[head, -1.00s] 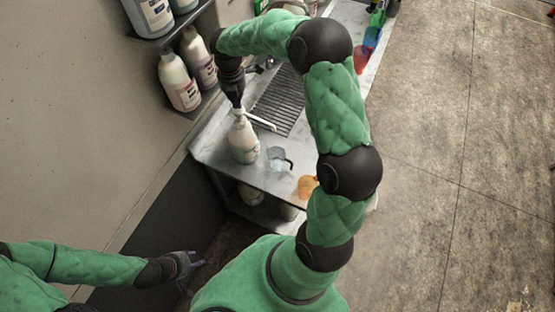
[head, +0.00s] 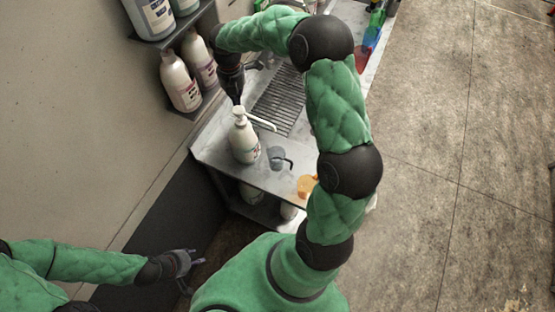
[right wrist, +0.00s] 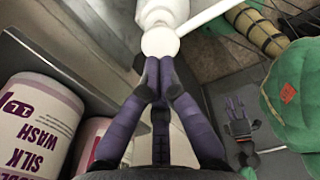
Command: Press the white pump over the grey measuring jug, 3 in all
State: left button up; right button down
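The white pump bottle (head: 244,143) stands upright on the steel bench, its white pump head (head: 239,111) on top and its spout pointing right. The grey measuring jug (head: 276,157) with a dark handle stands to its right, below the spout. My right gripper (head: 237,101) is shut and empty, just above the pump head. In the right wrist view its fingertips (right wrist: 160,68) meet at the edge of the white pump head (right wrist: 160,42); I cannot tell whether they touch. The jug is not clear in that view. My left gripper (head: 188,270) is open and empty, low at the left.
An orange jug (head: 306,186) stands near the bench's front edge, beside my right arm. A drain grate (head: 277,100) lies behind the pump bottle. A wall shelf at the left holds bottles (head: 180,82), close to my right wrist. The floor at right is clear.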

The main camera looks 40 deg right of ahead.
notch_tip(320, 180, up, 5)
jog(key=p, duration=0.3)
jog(key=shift+f, duration=0.1)
dwell(0.4)
jog(key=s+a+f+m+y, duration=0.2)
jog(key=s+a+f+m, duration=0.3)
jog(key=f, duration=0.5)
jog(key=s+a+f+m+y, duration=0.1)
jog(key=s+a+f+m, duration=0.1)
jog(key=a+f+m, duration=0.45)
jog(key=s+a+f+m+y, duration=0.1)
jog(key=s+a+f+m, duration=0.5)
jog(key=s, duration=0.4)
jog(key=s+a+f+m, duration=0.4)
jog(key=s+f+m, duration=0.3)
jog(key=s+m, duration=0.25)
notch_tip(320, 180, down, 29)
jog(key=w+a+n+b, duration=0.1)
jog(key=w+n+b, duration=0.1)
jog(key=b, duration=2.8)
jog(key=shift+a+b, duration=0.2)
jog(key=shift+b, duration=0.1)
